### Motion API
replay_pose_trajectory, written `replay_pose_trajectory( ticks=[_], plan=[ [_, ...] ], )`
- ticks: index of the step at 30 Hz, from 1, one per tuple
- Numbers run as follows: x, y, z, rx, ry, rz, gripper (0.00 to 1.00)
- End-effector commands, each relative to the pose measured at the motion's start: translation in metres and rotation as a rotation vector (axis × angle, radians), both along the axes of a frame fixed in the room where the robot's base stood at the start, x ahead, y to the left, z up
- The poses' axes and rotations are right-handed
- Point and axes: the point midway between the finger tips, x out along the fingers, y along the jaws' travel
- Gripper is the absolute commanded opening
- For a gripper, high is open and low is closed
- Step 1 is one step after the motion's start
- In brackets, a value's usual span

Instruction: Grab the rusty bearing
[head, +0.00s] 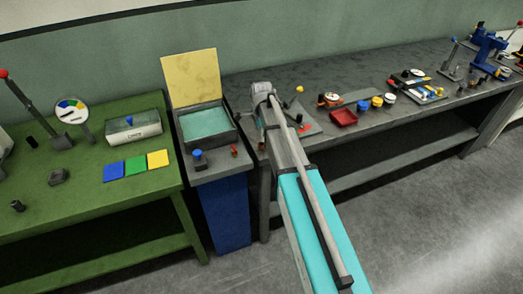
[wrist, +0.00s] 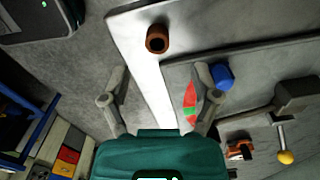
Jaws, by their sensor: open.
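A rusty brown ring, which looks like the rusty bearing (wrist: 157,39), sits on a grey surface near its edge at the top middle of the wrist view. Its dark hole shows. My gripper (wrist: 160,82) is open and empty, its two fingers spread left and right. The bearing lies beyond the fingertips, apart from them and roughly in line with the gap. In the head view my arm reaches to the near left end of the grey bench (head: 330,85), and my gripper cannot be made out there.
A blue object (wrist: 222,76) stands close to the right finger in the wrist view. A yellow ball (wrist: 285,157) on a stem is lower right. A green table (head: 90,205) stands left.

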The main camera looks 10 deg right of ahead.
Motion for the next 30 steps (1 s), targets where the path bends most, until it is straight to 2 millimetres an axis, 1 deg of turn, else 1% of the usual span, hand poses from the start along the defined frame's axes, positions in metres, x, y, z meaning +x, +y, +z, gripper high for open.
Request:
replay_pose_trajectory(
  ticks=[1, 3, 14, 19, 23, 30],
  plan=[
    [0.0, 0.0, -0.004, 0.0, 0.0, 0.0, 0.79],
    [0.0, 0.0, -0.006, 0.0, 0.0, 0.0, 0.79],
    [0.0, 0.0, -0.005, 0.0, 0.0, 0.0, 0.79],
    [0.0, 0.0, -0.008, 0.0, 0.0, 0.0, 0.79],
    [-0.001, 0.001, -0.015, 0.0, 0.0, 0.0, 0.79],
    [-0.003, 0.003, -0.034, 0.0, 0.0, 0.0, 0.79]
  ],
)
